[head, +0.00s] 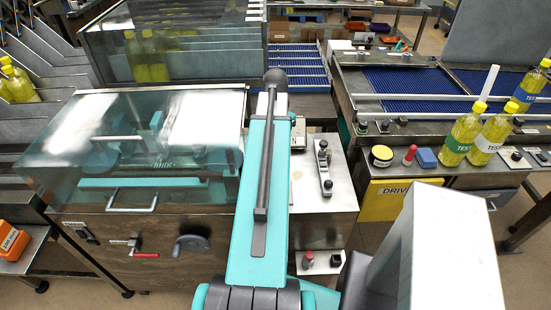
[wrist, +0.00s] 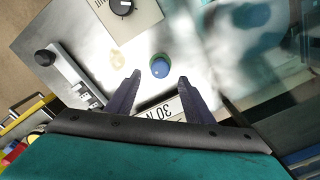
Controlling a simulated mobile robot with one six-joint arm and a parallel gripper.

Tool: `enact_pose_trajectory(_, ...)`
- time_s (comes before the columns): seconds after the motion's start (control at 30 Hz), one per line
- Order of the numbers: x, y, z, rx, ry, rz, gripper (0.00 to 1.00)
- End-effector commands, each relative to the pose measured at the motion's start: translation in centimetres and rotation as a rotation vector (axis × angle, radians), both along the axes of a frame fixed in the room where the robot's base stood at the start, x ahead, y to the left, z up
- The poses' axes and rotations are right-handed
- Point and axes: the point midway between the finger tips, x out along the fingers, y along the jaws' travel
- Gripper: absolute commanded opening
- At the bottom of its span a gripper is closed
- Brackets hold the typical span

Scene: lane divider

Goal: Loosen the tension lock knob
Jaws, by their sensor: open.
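In the wrist view my gripper (wrist: 159,77) is open, its two dark fingers apart and nothing seen between their pads. A round blue knob (wrist: 160,67) with a green-yellow rim shows just beyond the fingertips, between them in the picture; I cannot tell the height gap. A plate reading "30 N" (wrist: 158,110) lies partly behind the fingers. No label names the tension lock knob, so I cannot tell whether the blue one is it. In the head view my teal arm hides the gripper and the blue knob.
A metal bar with black knobs (head: 325,168) stands on the steel top, also in the wrist view (wrist: 72,77). A dial (wrist: 122,7) sits on a pale plate. A glass-covered machine (head: 130,140) is left of my arm. Yellow bottles (head: 463,133) stand right.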

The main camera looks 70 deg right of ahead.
Motion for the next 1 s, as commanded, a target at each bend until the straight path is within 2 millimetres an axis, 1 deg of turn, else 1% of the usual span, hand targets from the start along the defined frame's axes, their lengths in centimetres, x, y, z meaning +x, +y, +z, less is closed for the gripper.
enact_pose_trajectory(0.03, 0.0, 0.0, -0.9, 0.000, 0.000, 0.000, 0.48)
enact_pose_trajectory(0.1, 0.0, 0.0, -1.6, 0.000, 0.000, 0.000, 0.48)
enact_pose_trajectory(0.3, 0.0, 0.1, -3.5, 0.001, 0.001, 0.001, 0.48)
enact_pose_trajectory(0.5, 0.1, 0.1, -4.9, 0.001, 0.000, 0.001, 0.48)
enact_pose_trajectory(0.7, 0.1, 0.0, -5.5, 0.000, 0.000, 0.001, 0.48)
enact_pose_trajectory(1.0, 0.1, 0.1, -5.5, 0.000, 0.000, 0.002, 0.48)
